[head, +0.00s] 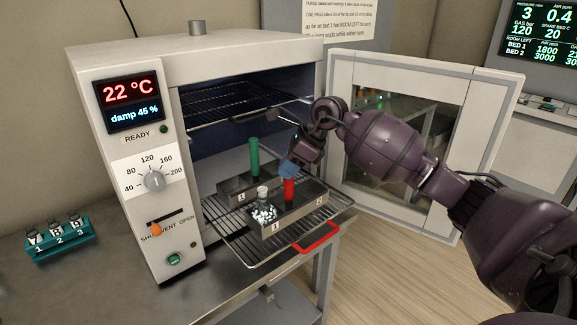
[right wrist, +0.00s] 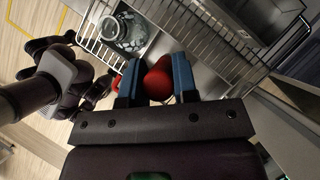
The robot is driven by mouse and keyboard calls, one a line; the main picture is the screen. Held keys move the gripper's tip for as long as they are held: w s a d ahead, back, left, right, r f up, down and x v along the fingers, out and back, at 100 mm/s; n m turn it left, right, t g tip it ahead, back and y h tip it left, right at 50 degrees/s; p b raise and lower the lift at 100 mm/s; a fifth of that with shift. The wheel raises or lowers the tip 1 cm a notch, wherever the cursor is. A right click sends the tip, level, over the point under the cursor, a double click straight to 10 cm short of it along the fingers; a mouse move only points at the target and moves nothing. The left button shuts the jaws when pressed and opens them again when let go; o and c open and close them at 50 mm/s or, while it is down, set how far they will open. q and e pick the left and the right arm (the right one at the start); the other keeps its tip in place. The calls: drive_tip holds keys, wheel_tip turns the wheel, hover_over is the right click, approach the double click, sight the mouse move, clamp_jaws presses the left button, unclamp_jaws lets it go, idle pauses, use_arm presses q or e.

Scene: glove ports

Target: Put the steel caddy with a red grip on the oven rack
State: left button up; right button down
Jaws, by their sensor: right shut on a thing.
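The steel caddy with a red grip (head: 312,198) is at the front of the pulled-out wire oven rack (head: 341,209). It looks upright and level; I cannot tell whether its base bears fully on the wires. A glass jar (head: 263,194) and white pieces show in its compartment 1. My right gripper (head: 288,170) is above the caddy, its blue fingers shut on the red grip (head: 289,188). The right wrist view shows the red grip (right wrist: 158,80) between the fingers (right wrist: 157,84) and the jar (right wrist: 122,30) beside it.
A second steel caddy with a green grip (head: 254,157) stands behind on the same rack. An upper rack (head: 232,100) is inside the oven. The oven door (head: 336,70) stands open at right, near my right arm. A teal vial holder (head: 60,241) is on the bench at left.

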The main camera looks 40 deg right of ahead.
drive_tip(key=c, duration=0.9)
unclamp_jaws()
drive_tip(key=shift+f, duration=0.1)
drive_tip(key=v, duration=1.2)
drive_tip(key=shift+w, duration=0.1)
